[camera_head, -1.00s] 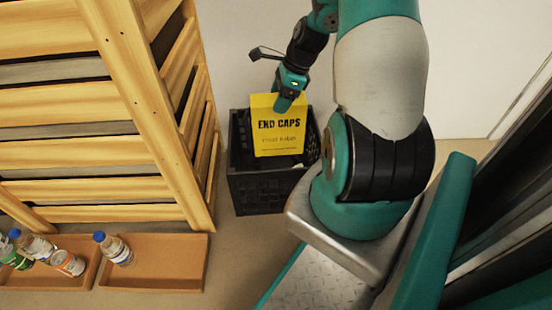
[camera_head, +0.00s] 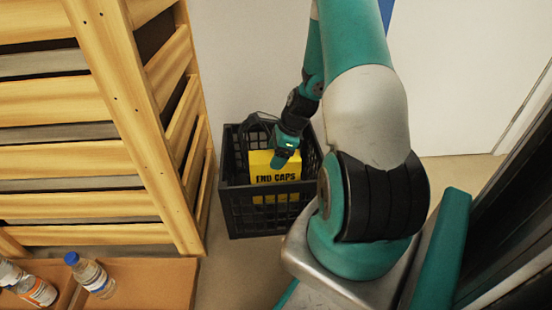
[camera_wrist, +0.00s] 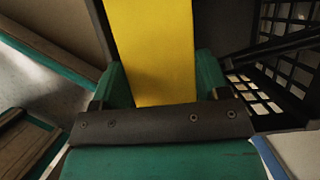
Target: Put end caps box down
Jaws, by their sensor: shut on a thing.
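The yellow end caps box (camera_head: 275,180), marked "END CAPS", stands roughly upright inside the black crate (camera_head: 240,215). Its lower part shows through the openings of the crate's front wall. My gripper (camera_head: 284,160) is shut on the top of the box from above. In the wrist view the yellow box (camera_wrist: 158,50) sits between the gripper's fingers (camera_wrist: 155,85), and the crate's slatted wall (camera_wrist: 285,70) is at the right. Whether the box touches the crate floor cannot be told.
A wooden slatted rack (camera_head: 90,160) stands close on the crate's left. An orange-brown tray (camera_head: 150,275) with a blue-capped bottle (camera_head: 91,277) lies at the lower left. A white wall (camera_head: 250,60) is behind the crate.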

